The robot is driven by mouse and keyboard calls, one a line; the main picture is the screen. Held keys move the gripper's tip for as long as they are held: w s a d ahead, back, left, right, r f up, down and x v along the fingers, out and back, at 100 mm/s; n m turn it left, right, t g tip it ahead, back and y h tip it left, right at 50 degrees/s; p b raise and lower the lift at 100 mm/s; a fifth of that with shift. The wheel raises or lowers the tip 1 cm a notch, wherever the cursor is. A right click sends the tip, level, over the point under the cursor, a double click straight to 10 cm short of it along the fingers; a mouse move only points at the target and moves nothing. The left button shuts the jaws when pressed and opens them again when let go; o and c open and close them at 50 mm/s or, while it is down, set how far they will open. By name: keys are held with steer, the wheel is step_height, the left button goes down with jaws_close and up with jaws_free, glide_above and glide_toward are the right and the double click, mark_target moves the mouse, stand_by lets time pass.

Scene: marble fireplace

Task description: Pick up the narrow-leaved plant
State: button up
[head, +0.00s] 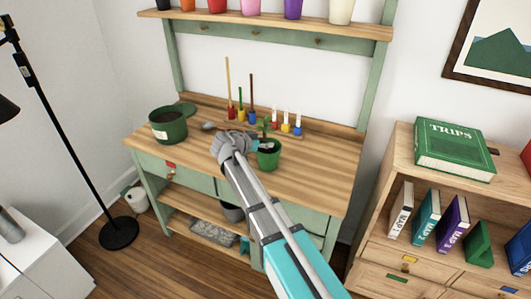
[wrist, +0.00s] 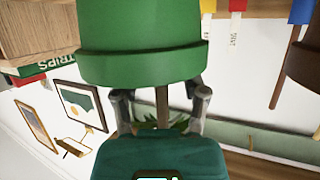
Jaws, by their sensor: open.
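The plant has a small green pot (head: 268,160) on the wooden bench top, with a thin stem and green leaves (head: 266,126) rising above it. My gripper (head: 262,146) is at the plant, just above the pot's rim. The wrist view, which appears upside down, shows the pot (wrist: 145,40) large at the top and a brown stem (wrist: 161,104) below it. My gripper (wrist: 162,90) is open there, one finger on each side of the stem, with gaps. Part of the leaves (wrist: 180,125) shows; the rest is hidden behind my gripper.
A larger dark green pot (head: 168,125) stands at the bench's left. Several coloured pots line the upper shelf (head: 270,24). A bookcase (head: 402,140) stands at right. The bench's front right is clear.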

jaws_close()
steer(key=shift+r, duration=0.2)
stand_by(0.5)
step_height(320, 180, up, 2)
steer(key=p, duration=0.2)
steer(key=shift+r+p, duration=0.1)
steer(key=shift+p, duration=0.25)
steer(key=s+d+r+p, duration=0.2)
steer(key=s+r+p, duration=0.8)
steer(key=s, duration=0.3)
steer(key=shift+s+r, duration=0.2)
steer(key=shift+s, duration=0.2)
steer(key=shift+d, duration=0.1)
